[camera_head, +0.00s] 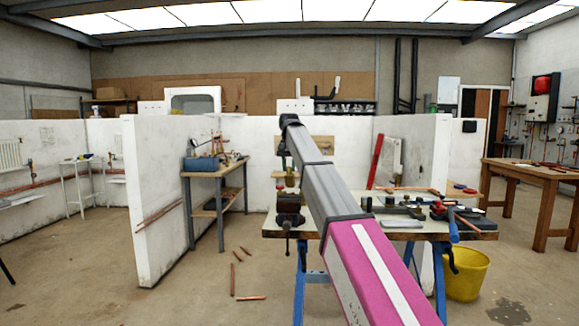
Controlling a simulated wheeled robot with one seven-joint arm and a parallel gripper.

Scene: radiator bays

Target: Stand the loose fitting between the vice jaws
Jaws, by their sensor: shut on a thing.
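My arm reaches forward from the lower right over the workbench, and its dark wrist bends down at the far end. My gripper (289,172) points down above the bench's left end and is shut on the loose fitting (290,181), a small brownish piece. The fitting is tiny here, and its exact tilt is hard to tell. The dark vice (289,207) is fixed at the left end of the bench, just below the gripper. The gap between its jaws is too small to make out, and I cannot tell whether the fitting touches them.
The workbench (408,233) on blue legs carries tools and a red-handled item on its right part. A yellow bucket (466,275) stands beside it. Copper pipe pieces (240,255) lie on the floor at left. White partition walls (165,200) stand behind; open floor lies at front left.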

